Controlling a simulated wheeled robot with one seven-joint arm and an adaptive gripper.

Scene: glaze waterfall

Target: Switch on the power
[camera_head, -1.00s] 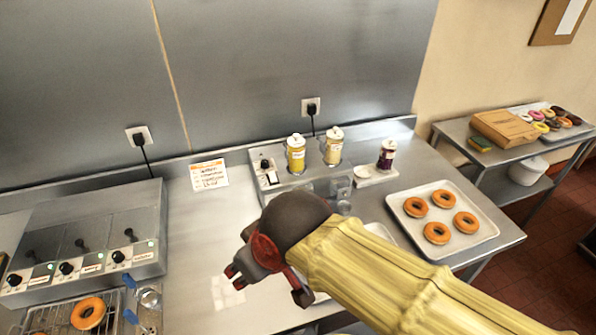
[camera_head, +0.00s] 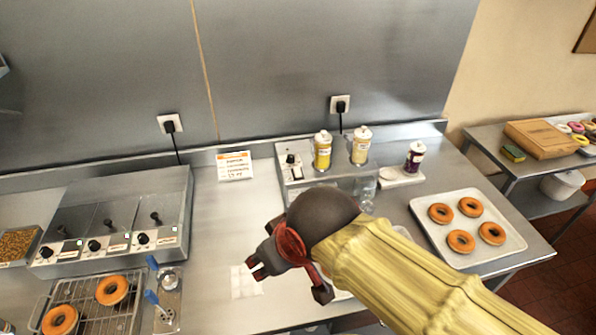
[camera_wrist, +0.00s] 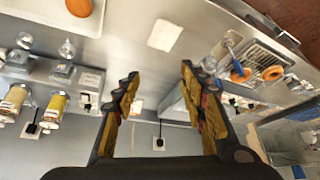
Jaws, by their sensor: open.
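The glaze machine (camera_head: 283,172) stands against the back wall, with a black knob and a small rocker switch (camera_head: 297,174) on its front left panel. I cannot tell the switch's position. Two glaze bottles (camera_head: 322,152) (camera_head: 360,147) stand upright on it. My gripper (camera_head: 258,268) is open and empty above the counter, in front of the machine and left of its middle. In the wrist view my gripper (camera_wrist: 158,88) has its two fingers spread with nothing between them. The knob and switch panel (camera_wrist: 86,102) shows left of the fingers there. My arm hides the machine's lower front.
A fryer (camera_head: 110,225) with several knobs and green lights stands left, a rack (camera_head: 85,310) of donuts before it. A donut tray (camera_head: 510,235) lies right. A dark bottle (camera_head: 414,157) stands right of the machine. A note card (camera_head: 235,167) leans at the wall.

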